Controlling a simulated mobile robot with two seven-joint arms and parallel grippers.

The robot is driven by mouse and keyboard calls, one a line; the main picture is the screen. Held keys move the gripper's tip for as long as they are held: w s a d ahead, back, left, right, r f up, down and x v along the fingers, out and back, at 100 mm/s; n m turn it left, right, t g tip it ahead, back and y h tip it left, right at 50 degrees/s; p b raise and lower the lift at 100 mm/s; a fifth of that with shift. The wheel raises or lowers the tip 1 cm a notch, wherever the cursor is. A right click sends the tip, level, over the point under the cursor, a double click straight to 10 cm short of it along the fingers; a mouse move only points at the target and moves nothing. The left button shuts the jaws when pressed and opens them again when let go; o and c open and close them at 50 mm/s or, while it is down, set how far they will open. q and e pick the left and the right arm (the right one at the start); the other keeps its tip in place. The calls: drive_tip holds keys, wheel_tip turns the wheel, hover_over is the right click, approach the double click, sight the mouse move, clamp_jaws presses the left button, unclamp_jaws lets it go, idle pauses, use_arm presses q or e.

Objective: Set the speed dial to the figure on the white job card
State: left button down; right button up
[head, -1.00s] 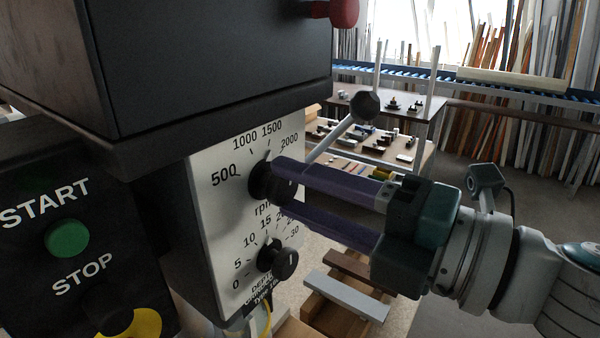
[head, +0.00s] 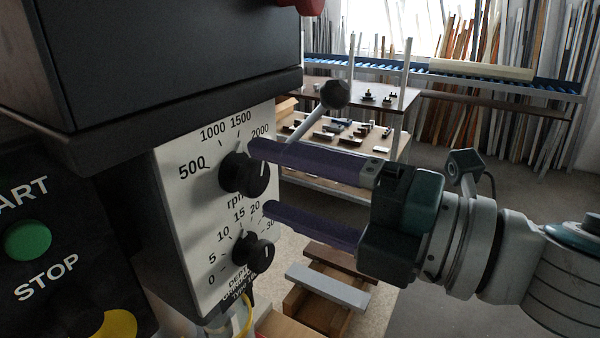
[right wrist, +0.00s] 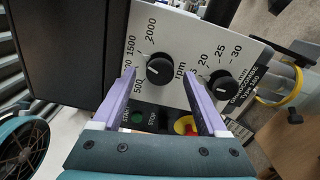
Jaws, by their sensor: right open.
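The black speed dial (head: 240,173) sits on the white rpm panel (head: 205,215), with figures from 500 to 2000 around it. It also shows in the right wrist view (right wrist: 160,69) with a white pointer line; I cannot tell exactly which figure it marks. My right gripper (head: 260,179) is open, its purple fingers in front of the panel. In the right wrist view its fingertips (right wrist: 160,75) stand on either side of the dial, not closed on it. I do not see the white job card. My left gripper is not in view.
A second black knob (head: 252,250), for depth, is just below the dial. The green START button (head: 28,241) and STOP control are at left. A lever with a black ball (head: 335,94) rises behind the upper finger. The dark machine head (head: 170,60) overhangs the panel.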

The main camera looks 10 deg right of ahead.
drive_tip(key=b+v, duration=0.4)
drive_tip(key=v, duration=0.5)
drive_tip(key=shift+a, duration=0.1)
drive_tip(key=w+d+r+m+t+h+p, duration=0.1)
drive_tip(key=d+m+t+h+p, duration=0.2)
drive_tip(key=m+h, duration=0.45)
drive_tip(key=w+d+r+m+t+h+p, duration=0.1)
drive_tip(key=w+d+m+h+p, duration=0.3)
drive_tip(key=m, duration=0.7)
drive_tip(key=s+d+f+m+g+h+p, duration=0.1)
drive_tip(key=s+f+m+g, duration=0.3)
drive_tip(key=s, duration=0.6)
drive_tip(key=s+d+f+m+g+h+p, duration=0.1)
drive_tip(key=s+f+m+g+h+p, duration=0.1)
drive_tip(key=s+m+g, duration=0.4)
drive_tip(key=s+f+g+p, duration=0.1)
drive_tip(key=s, duration=0.3)
drive_tip(key=shift+s+d+f, duration=0.2)
drive_tip(key=shift+s+f, duration=0.1)
drive_tip(key=shift+f, duration=0.1)
